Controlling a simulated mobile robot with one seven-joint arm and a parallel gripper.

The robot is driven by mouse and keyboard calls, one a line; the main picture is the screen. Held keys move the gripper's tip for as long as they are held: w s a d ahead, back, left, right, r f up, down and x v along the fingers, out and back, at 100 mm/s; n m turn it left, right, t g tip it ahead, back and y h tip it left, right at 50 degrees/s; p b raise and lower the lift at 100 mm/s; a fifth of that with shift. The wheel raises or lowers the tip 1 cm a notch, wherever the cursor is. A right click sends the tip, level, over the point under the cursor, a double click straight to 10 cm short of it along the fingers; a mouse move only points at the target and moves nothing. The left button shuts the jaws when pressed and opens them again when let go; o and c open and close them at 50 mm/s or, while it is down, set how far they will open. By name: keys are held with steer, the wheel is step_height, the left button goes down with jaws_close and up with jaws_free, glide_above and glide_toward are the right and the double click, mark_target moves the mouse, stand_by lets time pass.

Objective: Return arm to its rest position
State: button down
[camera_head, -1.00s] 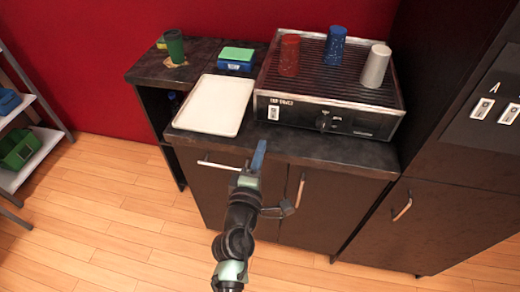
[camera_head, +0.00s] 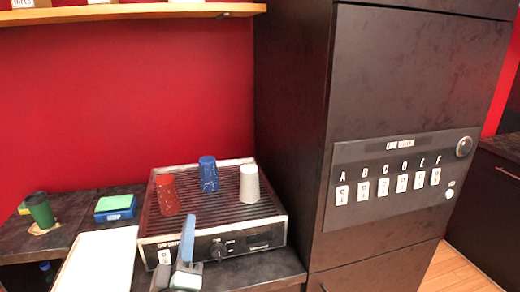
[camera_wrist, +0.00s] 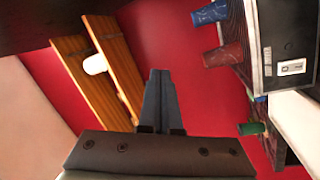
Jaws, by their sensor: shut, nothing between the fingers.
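My gripper (camera_head: 187,225) shows at the bottom of the head view, in front of the cup-warmer-like machine (camera_head: 272,235) with a ribbed top. Its blue fingers are together with nothing between them. In the wrist view my gripper (camera_wrist: 160,78) also shows with its fingers closed, pointing at the red wall. Most of my arm is outside the head view.
A red cup (camera_head: 167,195), a blue cup (camera_head: 209,175) and a white cup (camera_head: 249,184) stand on the machine. A white tray (camera_head: 98,262), a green cup (camera_head: 40,211) and a green-and-blue box (camera_head: 115,207) are left. A dark cabinet (camera_head: 300,130) rises right.

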steer(key=s+d+r+m+t+h, duration=0.15)
steer(key=d+r+m, duration=0.25)
steer(key=r, duration=0.6)
steer(key=s+d+r+m+t+h, duration=0.15)
steer(key=d+r+m, duration=0.25)
steer(key=r, duration=0.5)
steer(key=s+d+r+m+t, duration=0.2)
steer(key=s+r+m, duration=0.1)
steer(key=s+r, duration=0.4)
steer(key=s+d+r+m+t, duration=0.2)
steer(key=s+r, duration=0.4)
steer(key=r, duration=0.3)
steer(key=shift+s+d+r+m+y, duration=0.2)
steer(key=shift+s+d+m+y, duration=0.15)
steer(key=shift+d, duration=0.4)
steer(key=shift+d, duration=0.1)
